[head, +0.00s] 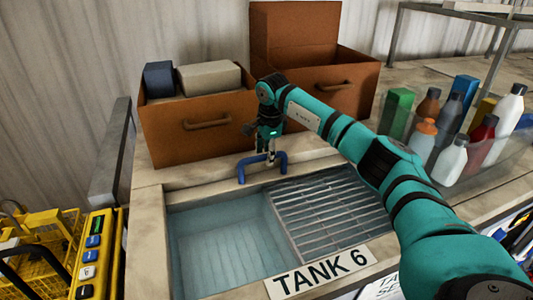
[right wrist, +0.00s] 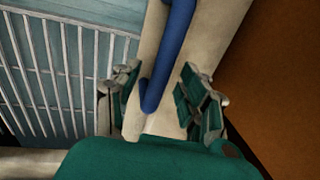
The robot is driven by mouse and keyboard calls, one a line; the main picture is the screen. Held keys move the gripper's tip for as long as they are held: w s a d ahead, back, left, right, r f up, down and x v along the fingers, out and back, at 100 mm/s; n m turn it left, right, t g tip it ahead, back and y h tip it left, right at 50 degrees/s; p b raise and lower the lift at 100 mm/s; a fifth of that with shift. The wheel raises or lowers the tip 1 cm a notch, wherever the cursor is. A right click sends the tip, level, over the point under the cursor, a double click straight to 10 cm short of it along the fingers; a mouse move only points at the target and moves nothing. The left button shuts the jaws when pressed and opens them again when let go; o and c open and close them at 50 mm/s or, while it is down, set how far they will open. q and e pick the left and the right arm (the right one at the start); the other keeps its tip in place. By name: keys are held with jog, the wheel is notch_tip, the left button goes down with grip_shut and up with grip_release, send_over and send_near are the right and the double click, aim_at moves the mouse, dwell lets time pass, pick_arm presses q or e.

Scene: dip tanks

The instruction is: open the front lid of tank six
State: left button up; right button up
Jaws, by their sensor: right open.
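Tank six shows in the head view with its label "TANK 6" (head: 320,273) on the near rim. Its opening has pale blue water (head: 225,245) at the left and a metal grating (head: 330,210) at the right. A blue bar handle (head: 242,173) stands on the pale strip (head: 205,181) along the tank's far edge. My right gripper (head: 268,153) is open and points down at this handle. In the right wrist view the blue handle (right wrist: 152,95) lies between the spread fingers of the right gripper (right wrist: 160,97); I cannot tell whether they touch it. My left gripper is out of view.
Two brown boxes with handles, one left (head: 190,143) and one right (head: 352,102), stand just behind the handle. Several bottles (head: 450,162) stand at the right. A yellow basket (head: 40,250) is at the lower left.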

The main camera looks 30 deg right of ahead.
notch_tip(320, 180, up, 12)
jog(key=s, duration=0.2)
jog(key=shift+a+f, duration=0.25)
jog(key=shift+a, duration=0.05)
jog(key=shift+s+f, duration=0.1)
jog(key=shift+s, duration=0.1)
